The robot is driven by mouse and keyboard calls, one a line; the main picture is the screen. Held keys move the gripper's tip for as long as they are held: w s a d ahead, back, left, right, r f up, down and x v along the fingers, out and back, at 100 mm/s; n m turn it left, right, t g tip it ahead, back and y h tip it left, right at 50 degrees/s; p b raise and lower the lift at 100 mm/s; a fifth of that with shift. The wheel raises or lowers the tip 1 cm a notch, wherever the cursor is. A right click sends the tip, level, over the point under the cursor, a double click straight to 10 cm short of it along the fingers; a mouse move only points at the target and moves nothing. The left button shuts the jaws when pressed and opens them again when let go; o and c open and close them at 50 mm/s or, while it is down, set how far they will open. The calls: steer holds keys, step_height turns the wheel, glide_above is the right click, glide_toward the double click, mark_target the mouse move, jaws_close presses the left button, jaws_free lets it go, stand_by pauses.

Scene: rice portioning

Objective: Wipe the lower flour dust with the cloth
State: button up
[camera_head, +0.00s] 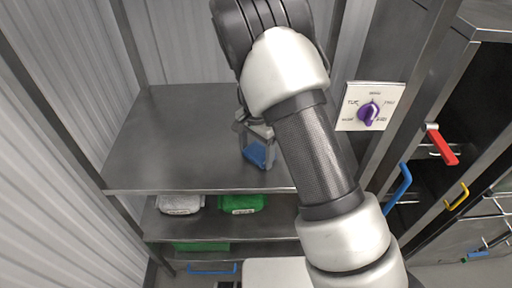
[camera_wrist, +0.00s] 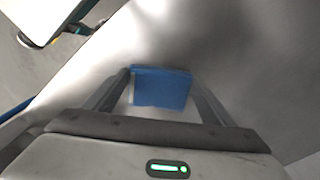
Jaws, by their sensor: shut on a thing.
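My gripper (camera_head: 257,147) is over the upper metal shelf (camera_head: 165,125), toward its right side. It is shut on a blue cloth (camera_head: 256,155), which is at or just above the shelf surface; I cannot tell whether it touches. In the wrist view the blue cloth (camera_wrist: 162,88) sits between the two fingers of my gripper (camera_wrist: 160,85). The shelf surface in the wrist view shows pale and dark grey patches. I cannot clearly make out flour dust in either view. My arm hides the right part of the shelf.
On the lower shelf (camera_head: 165,225) are a grey-white bundle (camera_head: 181,203) and a green bundle (camera_head: 243,203). A panel with a purple knob (camera_head: 369,113) is on the right. Red (camera_head: 441,145), blue (camera_head: 399,186) and yellow (camera_head: 457,196) handles stick out there. The upper shelf's left side is clear.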

mark_target(257, 174)
steer(key=shift+s+f, duration=0.15)
steer(key=shift+s, duration=2.8)
step_height(257, 174, up, 4)
steer(key=shift+w+r, duration=0.1)
steer(key=shift+w, duration=0.05)
steer(key=shift+r, duration=1.05)
steer(key=shift+r, duration=0.15)
step_height(257, 174, up, 3)
steer(key=shift+f, duration=0.15)
